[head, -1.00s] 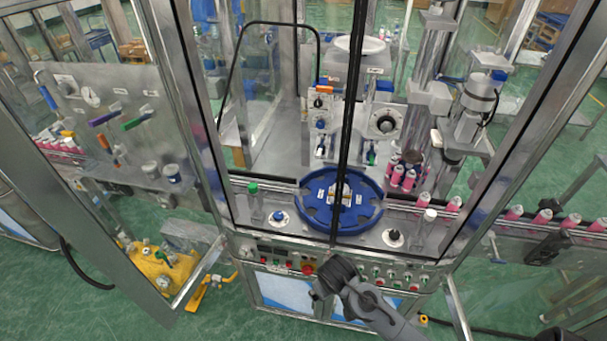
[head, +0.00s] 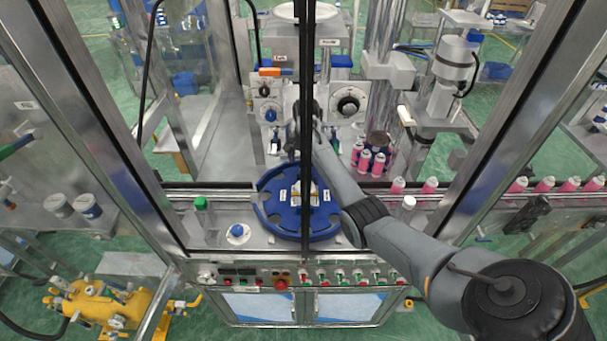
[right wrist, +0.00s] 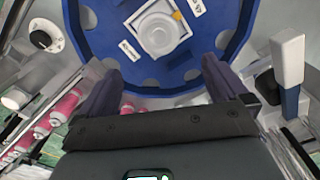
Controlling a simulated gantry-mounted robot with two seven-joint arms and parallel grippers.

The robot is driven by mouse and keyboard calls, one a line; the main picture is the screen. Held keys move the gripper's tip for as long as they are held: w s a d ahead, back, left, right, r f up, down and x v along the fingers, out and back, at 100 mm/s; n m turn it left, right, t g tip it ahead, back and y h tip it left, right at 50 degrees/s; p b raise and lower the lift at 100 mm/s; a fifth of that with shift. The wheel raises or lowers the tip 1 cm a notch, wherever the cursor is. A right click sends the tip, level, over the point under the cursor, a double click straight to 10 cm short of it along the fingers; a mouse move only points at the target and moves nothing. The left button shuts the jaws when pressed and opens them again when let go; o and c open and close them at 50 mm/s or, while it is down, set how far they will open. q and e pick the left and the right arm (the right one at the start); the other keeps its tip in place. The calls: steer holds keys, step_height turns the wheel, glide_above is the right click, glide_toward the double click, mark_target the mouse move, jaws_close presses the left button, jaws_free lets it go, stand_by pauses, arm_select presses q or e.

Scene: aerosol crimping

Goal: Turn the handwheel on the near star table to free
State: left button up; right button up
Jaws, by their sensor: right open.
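The blue star table (head: 270,205) lies flat on the machine deck, partly behind a dark vertical bar in the head view; its rim also shows in the right wrist view (right wrist: 95,35). At its centre is a pale round hub on a square plate (right wrist: 160,32) with a yellow mark. White labels (right wrist: 129,50) lie around it, too small to read. My right gripper (head: 308,112) reaches in over the deck, partly hidden behind the bar. In the right wrist view its fingers (right wrist: 160,65) are spread and empty, with the hub between and beyond them. My left gripper is out of view.
A blue knob (head: 238,231) and a green-capped post (head: 200,204) stand left of the table. Pink cans (head: 372,160) cluster behind right. A dial panel (head: 348,104) stands behind. Metal door frames (head: 100,130) and the dark bar (head: 306,60) border the opening.

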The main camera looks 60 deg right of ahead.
mark_target(306, 185)
step_height(306, 185, down, 9)
steer(key=shift+a+f, duration=0.1)
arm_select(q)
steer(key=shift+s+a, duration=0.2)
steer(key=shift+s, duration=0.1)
arm_select(e)
steer(key=shift+f, duration=0.7)
steer(key=c, duration=1)
